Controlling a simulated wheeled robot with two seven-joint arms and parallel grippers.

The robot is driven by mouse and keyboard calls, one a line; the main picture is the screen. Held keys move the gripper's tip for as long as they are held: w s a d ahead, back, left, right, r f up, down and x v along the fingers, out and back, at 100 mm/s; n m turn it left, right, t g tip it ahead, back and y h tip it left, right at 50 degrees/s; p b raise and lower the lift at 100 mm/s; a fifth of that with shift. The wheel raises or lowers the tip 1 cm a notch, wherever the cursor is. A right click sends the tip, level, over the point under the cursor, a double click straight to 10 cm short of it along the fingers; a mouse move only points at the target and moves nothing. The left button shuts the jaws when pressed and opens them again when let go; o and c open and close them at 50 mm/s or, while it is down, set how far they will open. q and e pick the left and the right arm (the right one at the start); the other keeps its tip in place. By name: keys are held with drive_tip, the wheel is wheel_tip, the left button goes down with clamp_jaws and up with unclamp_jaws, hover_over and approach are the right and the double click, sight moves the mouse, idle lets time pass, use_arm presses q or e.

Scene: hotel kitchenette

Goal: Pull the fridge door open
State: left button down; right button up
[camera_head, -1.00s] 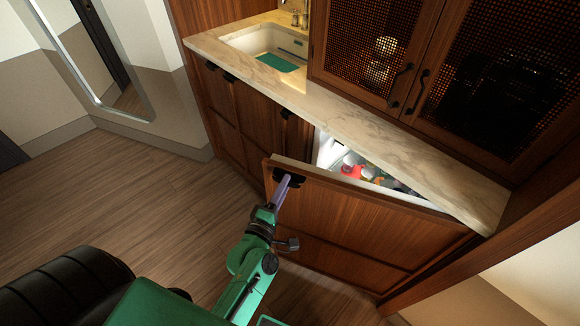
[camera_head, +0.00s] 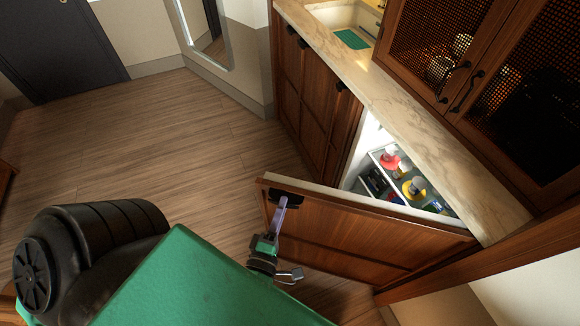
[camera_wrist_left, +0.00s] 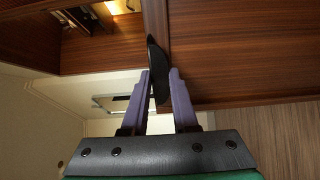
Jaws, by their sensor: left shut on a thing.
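The fridge door (camera_head: 350,232) is a brown wood panel with a pale top edge, standing partly open away from the counter. Its dark handle (camera_head: 284,193) is near the upper free corner. My left gripper (camera_head: 281,205) is shut on that handle; in the left wrist view the purple fingers (camera_wrist_left: 160,95) close on either side of the dark handle (camera_wrist_left: 155,68). The lit fridge inside (camera_head: 380,150) shows white walls and shelves with red, yellow and white items. The lower part of the inside is hidden behind the door. My right gripper is not in view.
A marble counter (camera_head: 420,100) with a sink (camera_head: 345,18) runs above the fridge. A wood cabinet (camera_head: 318,105) stands left of the opening, and mesh-front cabinets (camera_head: 440,40) are above. Bare wooden floor (camera_head: 150,135) lies to the left.

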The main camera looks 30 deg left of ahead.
use_arm(q)
drive_tip(key=shift+n+g+y, duration=0.3)
drive_tip(key=shift+n+y, duration=0.1)
drive_tip(key=shift+y, duration=0.3)
drive_tip(key=shift+f+v, duration=0.15)
drive_tip(key=shift+v, duration=0.9)
drive_tip(key=shift+f+v, duration=0.2)
drive_tip(key=shift+v, duration=0.85)
drive_tip(key=shift+d, duration=0.15)
drive_tip(key=c, duration=0.8)
unclamp_jaws()
drive_tip(key=shift+w, duration=0.1)
drive_tip(key=shift+o, duration=0.2)
drive_tip(key=shift+w, duration=0.15)
drive_tip(key=shift+r, duration=0.1)
